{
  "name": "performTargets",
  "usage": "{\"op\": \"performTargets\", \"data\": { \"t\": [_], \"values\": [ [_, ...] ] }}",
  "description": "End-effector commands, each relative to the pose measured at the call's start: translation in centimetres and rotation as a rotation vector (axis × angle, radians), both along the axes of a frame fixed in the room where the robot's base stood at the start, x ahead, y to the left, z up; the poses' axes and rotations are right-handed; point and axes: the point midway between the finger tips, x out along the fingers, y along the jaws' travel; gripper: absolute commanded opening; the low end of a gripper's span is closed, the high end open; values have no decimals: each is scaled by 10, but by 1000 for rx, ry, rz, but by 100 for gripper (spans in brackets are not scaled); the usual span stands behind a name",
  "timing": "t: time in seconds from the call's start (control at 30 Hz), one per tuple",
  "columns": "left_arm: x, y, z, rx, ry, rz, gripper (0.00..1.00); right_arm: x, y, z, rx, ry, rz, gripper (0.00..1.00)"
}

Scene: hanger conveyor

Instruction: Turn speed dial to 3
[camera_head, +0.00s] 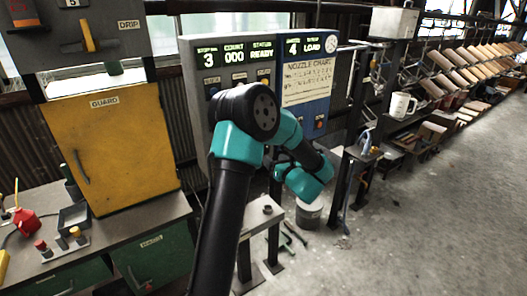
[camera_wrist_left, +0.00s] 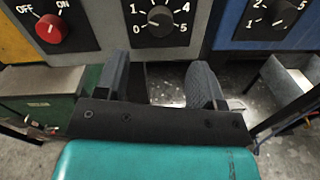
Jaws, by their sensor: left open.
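A dark round dial (camera_wrist_left: 160,20) with numbers from 0 to 5 sits on the grey panel, at the top middle of the left wrist view. No speed label shows, and I cannot tell its setting for sure. My left gripper (camera_wrist_left: 160,78) is open and empty. Its two dark fingers are apart, below the dial in the picture, and do not visibly touch it. In the head view my left arm crosses in front of the control box (camera_head: 196,75) and hides much of its lower front. My right gripper is not in view.
A red OFF/ON knob (camera_wrist_left: 51,28) is left of the dial, and another numbered dial (camera_wrist_left: 283,14) is on the blue panel at right. The box displays read 3, 000, READY and 4, LOAD. A yellow guard door (camera_head: 110,150) and a workbench (camera_head: 150,235) stand at left.

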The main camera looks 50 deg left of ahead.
Motion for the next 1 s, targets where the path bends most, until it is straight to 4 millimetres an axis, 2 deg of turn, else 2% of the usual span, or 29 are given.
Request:
{"op": "performTargets", "data": {
  "t": [0.3,0.5,0.63,0.9,1.0],
  "values": [
    [11,54,0,0,-1,3,62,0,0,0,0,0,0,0],
    [16,77,0,0,-1,1,62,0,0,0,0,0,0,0],
    [17,83,0,0,0,1,62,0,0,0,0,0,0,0],
    [18,84,0,0,0,0,62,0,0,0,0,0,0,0],
    [18,84,0,0,0,0,53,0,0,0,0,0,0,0]
  ]
}}
